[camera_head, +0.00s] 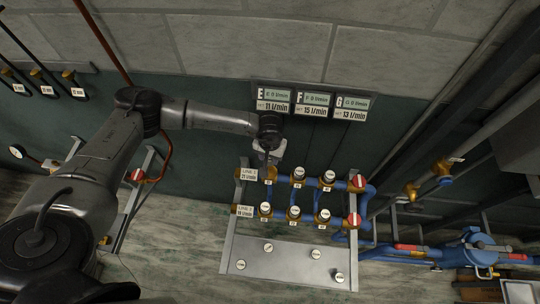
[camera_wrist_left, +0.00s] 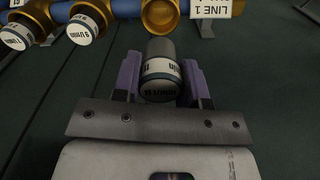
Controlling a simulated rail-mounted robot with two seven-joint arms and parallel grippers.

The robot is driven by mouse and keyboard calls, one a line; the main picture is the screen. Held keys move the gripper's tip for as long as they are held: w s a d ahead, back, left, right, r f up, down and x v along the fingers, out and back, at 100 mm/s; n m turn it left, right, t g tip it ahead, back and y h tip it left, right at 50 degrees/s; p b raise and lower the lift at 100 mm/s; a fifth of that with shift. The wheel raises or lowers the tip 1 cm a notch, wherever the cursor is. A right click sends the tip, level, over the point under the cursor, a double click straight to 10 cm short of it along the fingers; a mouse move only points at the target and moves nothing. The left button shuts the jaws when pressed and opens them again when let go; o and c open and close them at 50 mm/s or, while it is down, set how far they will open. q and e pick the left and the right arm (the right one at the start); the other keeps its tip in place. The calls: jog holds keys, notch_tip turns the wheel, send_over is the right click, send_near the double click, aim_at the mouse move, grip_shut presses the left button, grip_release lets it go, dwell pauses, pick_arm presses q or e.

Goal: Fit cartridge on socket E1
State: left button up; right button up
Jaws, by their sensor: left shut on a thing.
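My left gripper (camera_head: 271,160) is at the left end of the upper pipe row, by the LINE 1 plate. In the left wrist view its purple fingers (camera_wrist_left: 162,84) are shut on a grey cartridge (camera_wrist_left: 161,70) with a white label band. The label is too blurred to read surely. The brass socket (camera_wrist_left: 161,14) at that end of the row, likely E1, is directly beyond the cartridge; it also shows below the gripper in the head view (camera_head: 270,179). Whether the cartridge touches the socket I cannot tell. My right gripper is not in view.
White-capped cartridges stand on the other upper sockets (camera_head: 298,172) and on the lower row (camera_head: 265,208). A grey tray (camera_head: 290,266) below holds several more. Red valve handles (camera_head: 358,181) are at the right end. Display panels E, F and G (camera_head: 313,103) are on the wall above.

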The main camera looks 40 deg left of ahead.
aim_at(270, 165)
pick_arm(q)
jog(key=shift+s+f+b, duration=0.1)
jog(key=shift+f+b, duration=1.3)
jog(key=shift+f, duration=1.3)
jog(key=shift+f+b, duration=0.45)
jog(key=shift+f, duration=0.05)
jog(key=shift+r, duration=0.15)
jog(key=shift+f, duration=0.2)
jog(key=shift+b, duration=0.45)
jog(key=shift+f+b, duration=0.3)
jog(key=shift+f+b, duration=0.45)
jog(key=shift+f, duration=0.2)
